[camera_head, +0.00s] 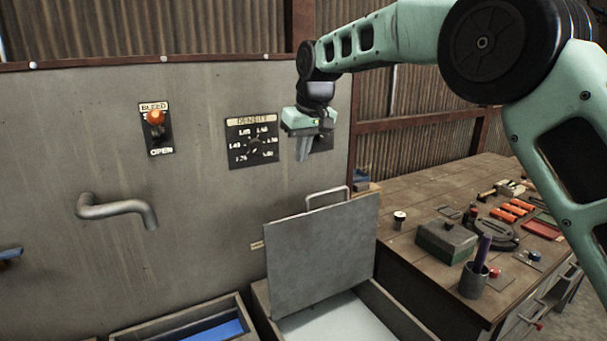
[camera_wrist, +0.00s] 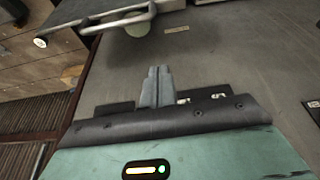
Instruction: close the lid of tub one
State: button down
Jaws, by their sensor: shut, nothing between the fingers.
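The grey metal lid (camera_head: 322,250) stands raised, nearly upright, at the back of the right-hand tub (camera_head: 398,318). A bar handle (camera_head: 327,198) runs along its top edge. The tub's pale contents show below the lid. No label reading tub one is legible. My gripper (camera_head: 303,150) is shut and empty, pointing down above the lid, in front of the panel and apart from the lid. In the wrist view my closed fingers (camera_wrist: 156,80) show against the panel, and the lid's handle (camera_wrist: 118,18) shows at the upper left.
The panel carries a density dial (camera_head: 252,141), an orange bleed knob (camera_head: 155,117) and a bent pipe (camera_head: 115,208). Another tub with blue contents (camera_head: 215,332) stands at lower left. A workbench (camera_head: 400,240) at right holds a green box (camera_head: 446,240), a cup and tools.

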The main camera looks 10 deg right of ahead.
jog(key=p+x, duration=0.4)
jog(key=x, duration=0.6)
jog(key=s, duration=0.1)
jog(key=s+d+p, duration=0.1)
jog(key=s, duration=0.1)
jog(key=shift+s+d+r, duration=0.15)
jog(key=shift+s+d, duration=0.1)
jog(key=shift+d, duration=0.1)
